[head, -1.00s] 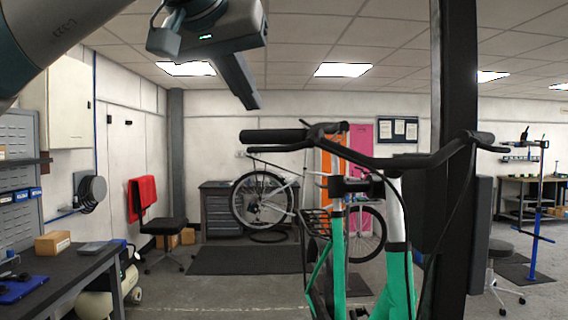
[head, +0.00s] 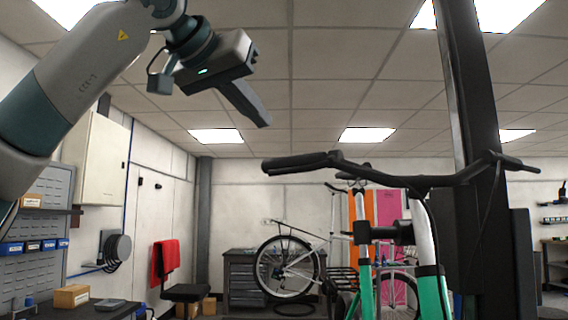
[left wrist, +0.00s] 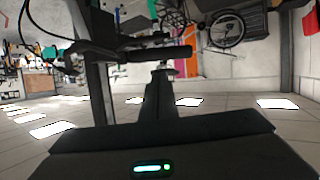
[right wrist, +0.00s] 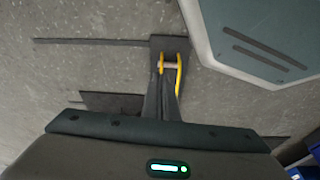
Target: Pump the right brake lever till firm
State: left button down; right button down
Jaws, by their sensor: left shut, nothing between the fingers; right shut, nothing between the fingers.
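The green-framed bike (head: 430,292) stands with its dark handlebar (head: 400,180) across the right half of the head view. A black grip (head: 295,163) forms the bar's left end. A thin brake lever cannot be made out clearly there, and which side is the bike's right is not certain. My left gripper (head: 264,120) is shut and empty, above and left of that grip, apart from it. In the left wrist view the dark grip (left wrist: 160,53) lies just beyond the left fingertips. My right gripper (right wrist: 167,75) is shut and empty above the floor, outside the head view.
A thick black post (head: 475,130) rises beside the bike on the right. Another bike (head: 290,265) stands behind, near a dark drawer cabinet (head: 240,278). A bench with a cardboard box (head: 71,296) is at left.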

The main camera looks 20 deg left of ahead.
aim_at(298, 168)
pick_arm(q)
jog(key=shift+w, duration=0.15)
